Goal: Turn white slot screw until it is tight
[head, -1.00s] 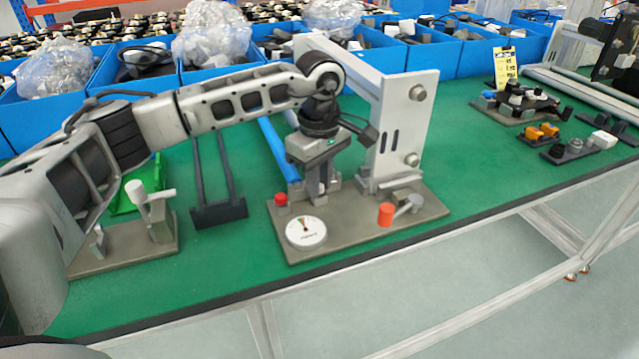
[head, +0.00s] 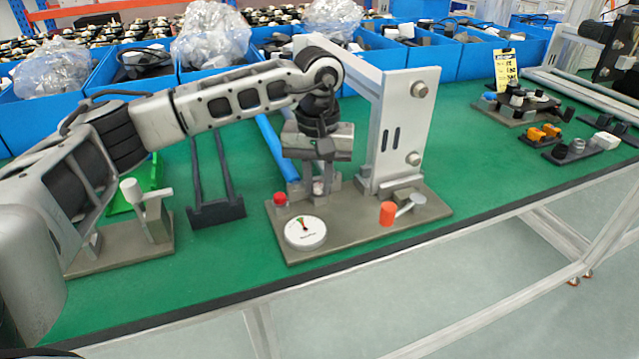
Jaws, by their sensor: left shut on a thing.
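My left gripper (head: 318,184) points down over the grey-brown base plate (head: 355,237) of a fixture, beside its tall white upright. Its fingers are shut on a small whitish piece (head: 318,187), which I take to be the white slot screw. The fingers and wrist hide most of it, and its slot cannot be seen. A round white dial gauge (head: 305,233) with a pointer sits on the plate in front of the gripper. My right gripper is not in view.
The white upright (head: 402,130) stands close right of the gripper. A red button (head: 280,199) and an orange-knobbed lever (head: 388,214) are on the plate. A dark frame (head: 217,213) and another lever fixture (head: 125,247) stand left. Blue bins line the back.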

